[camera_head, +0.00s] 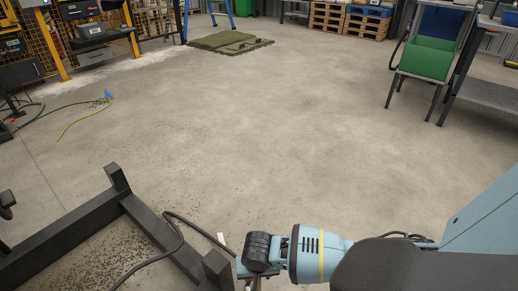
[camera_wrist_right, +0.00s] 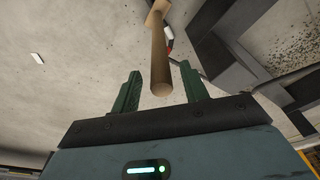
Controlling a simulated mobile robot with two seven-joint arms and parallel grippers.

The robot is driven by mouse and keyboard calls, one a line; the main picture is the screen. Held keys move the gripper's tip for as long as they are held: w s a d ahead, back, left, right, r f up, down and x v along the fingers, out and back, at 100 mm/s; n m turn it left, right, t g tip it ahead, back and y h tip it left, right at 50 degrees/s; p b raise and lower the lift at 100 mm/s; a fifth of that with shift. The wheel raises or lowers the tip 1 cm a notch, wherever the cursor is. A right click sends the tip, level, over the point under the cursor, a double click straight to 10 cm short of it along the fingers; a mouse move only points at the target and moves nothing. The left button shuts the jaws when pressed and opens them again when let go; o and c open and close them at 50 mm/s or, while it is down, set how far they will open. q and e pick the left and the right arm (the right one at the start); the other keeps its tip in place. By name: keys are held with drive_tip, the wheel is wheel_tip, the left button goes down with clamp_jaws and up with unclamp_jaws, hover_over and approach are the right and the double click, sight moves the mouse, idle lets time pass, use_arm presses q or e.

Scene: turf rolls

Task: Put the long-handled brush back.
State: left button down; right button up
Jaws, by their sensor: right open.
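The long wooden handle of a brush (camera_wrist_right: 160,62) shows in the right wrist view, running up from between my finger tips to a paler block at the top edge. Its round near end lies in the gap between the two green fingers of my right gripper (camera_wrist_right: 159,92). The fingers stand apart, with room on both sides of the handle, and do not appear to grip it. The brush's bristles are not clearly visible. In the head view my right arm reaches in at the bottom right, and its fingers are hidden. My left gripper is not in view.
Dark beams (camera_head: 70,234) with a loose black cable lie at the lower left, with dark crumbs around them. A green turf stack (camera_head: 231,42) lies at the back. A green bin (camera_head: 430,58) stands at the right. The middle floor is clear.

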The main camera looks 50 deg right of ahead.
wheel_tip(320, 180, up, 8)
drive_tip(key=p, duration=0.3)
drive_tip(key=shift+s+a, duration=0.4)
drive_tip(key=shift+s, duration=0.05)
drive_tip(key=shift+s, duration=0.1)
